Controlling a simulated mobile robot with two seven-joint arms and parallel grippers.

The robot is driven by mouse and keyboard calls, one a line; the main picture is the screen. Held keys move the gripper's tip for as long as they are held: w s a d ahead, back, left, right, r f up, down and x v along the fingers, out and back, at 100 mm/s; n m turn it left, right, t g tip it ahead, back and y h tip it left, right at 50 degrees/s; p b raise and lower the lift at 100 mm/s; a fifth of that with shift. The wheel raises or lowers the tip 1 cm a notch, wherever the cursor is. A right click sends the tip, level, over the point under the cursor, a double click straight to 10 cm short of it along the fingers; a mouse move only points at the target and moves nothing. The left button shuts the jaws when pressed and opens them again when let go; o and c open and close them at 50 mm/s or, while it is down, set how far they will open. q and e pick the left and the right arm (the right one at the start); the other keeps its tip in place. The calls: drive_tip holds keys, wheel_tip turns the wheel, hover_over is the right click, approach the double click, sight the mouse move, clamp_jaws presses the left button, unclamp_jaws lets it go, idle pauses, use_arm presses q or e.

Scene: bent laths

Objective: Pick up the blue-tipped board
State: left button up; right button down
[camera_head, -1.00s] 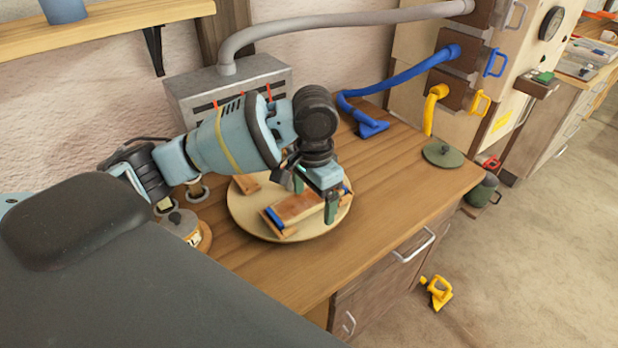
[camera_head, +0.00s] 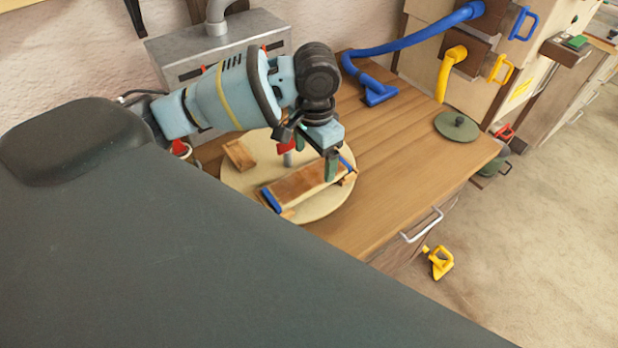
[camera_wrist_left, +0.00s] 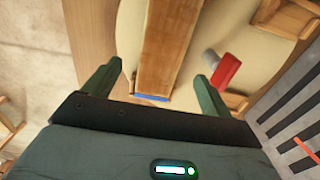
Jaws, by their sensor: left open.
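The blue-tipped board (camera_head: 300,186) is a wooden lath with blue ends, lying on a round pale turntable (camera_head: 234,183) on the workbench. It also shows in the left wrist view (camera_wrist_left: 168,45), with its near blue end (camera_wrist_left: 150,98) between the fingers. My left gripper (camera_head: 315,157) is open over the far part of the board, with one green finger on either side. In the wrist view the fingers (camera_wrist_left: 157,88) stand apart from the board's edges, and nothing is held. The far end of the board is partly covered by the gripper in the head view. My right gripper is not in view.
A red-handled part (camera_wrist_left: 226,72) stands beside the board, close to one finger. A short wooden block (camera_head: 240,154) lies at the turntable's back left. A grey vented box (camera_head: 190,60) stands behind.

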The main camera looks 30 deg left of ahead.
sight(313, 175)
use_arm(q)
drive_tip(key=shift+a+f, duration=0.15)
drive_tip(key=shift+f, duration=2.45)
drive_tip(key=shift+c, duration=0.3)
drive_tip(key=c, duration=1.1)
drive_tip(key=shift+r, duration=0.1)
